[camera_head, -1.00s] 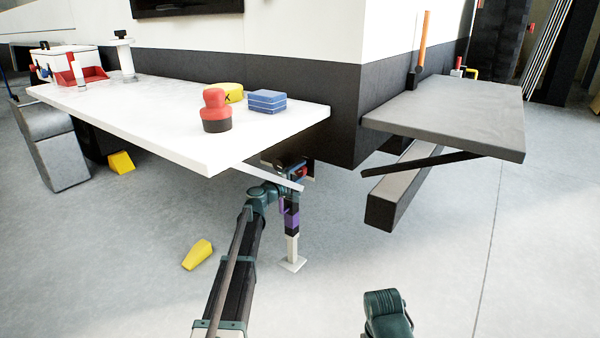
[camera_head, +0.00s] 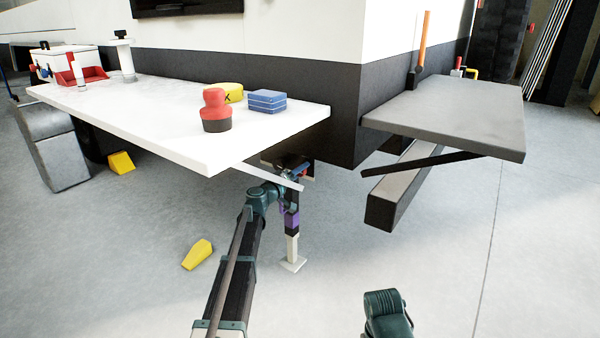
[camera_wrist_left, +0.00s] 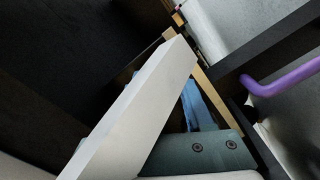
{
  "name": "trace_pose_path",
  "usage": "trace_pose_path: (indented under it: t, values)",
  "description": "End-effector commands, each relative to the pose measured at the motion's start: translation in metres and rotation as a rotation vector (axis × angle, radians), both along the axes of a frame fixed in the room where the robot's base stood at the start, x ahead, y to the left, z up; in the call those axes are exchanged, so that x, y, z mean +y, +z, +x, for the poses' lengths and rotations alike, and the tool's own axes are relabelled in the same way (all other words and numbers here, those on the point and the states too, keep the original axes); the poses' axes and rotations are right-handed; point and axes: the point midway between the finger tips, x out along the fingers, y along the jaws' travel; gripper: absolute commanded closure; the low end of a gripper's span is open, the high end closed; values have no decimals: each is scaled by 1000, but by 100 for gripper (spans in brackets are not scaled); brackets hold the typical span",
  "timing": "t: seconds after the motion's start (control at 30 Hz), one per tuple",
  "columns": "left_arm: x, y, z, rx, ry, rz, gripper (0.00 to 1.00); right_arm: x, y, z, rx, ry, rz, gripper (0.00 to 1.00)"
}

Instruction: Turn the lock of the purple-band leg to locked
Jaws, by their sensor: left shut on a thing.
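My left gripper (camera_head: 294,167) is at the top of this leg, beneath the table and partly behind a pale strut. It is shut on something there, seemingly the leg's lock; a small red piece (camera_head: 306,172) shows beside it. The grip itself is hidden, and I cannot read the lock's position. My right gripper is not in view; only part of my right arm shows.
The pale strut (camera_wrist_left: 140,105) crosses close in front of the left wrist camera. The white table (camera_head: 150,115) carries a red-and-black knob-shaped object, yellow and blue blocks. A grey shelf (camera_head: 450,110) is at right. Yellow wedges (camera_head: 197,254) lie on open floor.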

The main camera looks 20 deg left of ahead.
Motion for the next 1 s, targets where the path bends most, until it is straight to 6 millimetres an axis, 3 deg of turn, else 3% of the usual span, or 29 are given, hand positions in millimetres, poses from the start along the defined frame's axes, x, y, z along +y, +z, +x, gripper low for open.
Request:
trace_pose_path:
  t: [0.47,0.5,0.63,1.0]
  values:
    - [-1,-1,-1,-4,-2,15,100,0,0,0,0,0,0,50]
    - [-1,-1,-1,-4,-2,15,45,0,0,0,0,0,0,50]
    - [-1,0,-1,-4,-2,14,22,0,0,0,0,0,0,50]
    - [1,0,-5,-4,0,12,19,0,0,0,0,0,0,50]
